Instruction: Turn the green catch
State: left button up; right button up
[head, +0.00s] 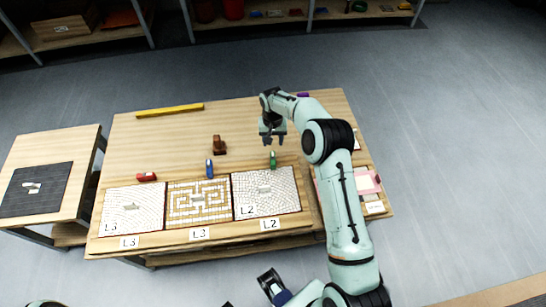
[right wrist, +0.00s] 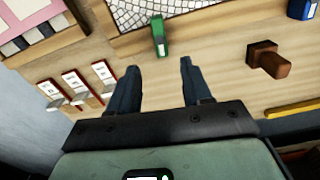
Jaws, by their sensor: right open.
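The green catch (head: 272,160) is a small upright-looking bar at the back edge of the right-hand mosaic panel (head: 250,183), which has a label reading L2. It also shows in the right wrist view (right wrist: 159,37), just beyond the fingertips. My right gripper (head: 273,141) is over the table just behind the catch, with its fingers pointing toward it. In the right wrist view its fingers (right wrist: 158,67) are apart with nothing between them, roughly lined up with the catch.
A blue catch (head: 209,168) and a red catch (head: 147,177) stand at the other two panels to the left. A brown wooden block (head: 219,145) and a yellow bar (head: 170,110) lie behind. A pink-edged tray (head: 367,183) is at right.

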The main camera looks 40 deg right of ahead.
aim_at(273, 158)
notch_tip(273, 158, down, 13)
dwell(0.3)
jog(key=shift+b, duration=0.35)
grip_shut()
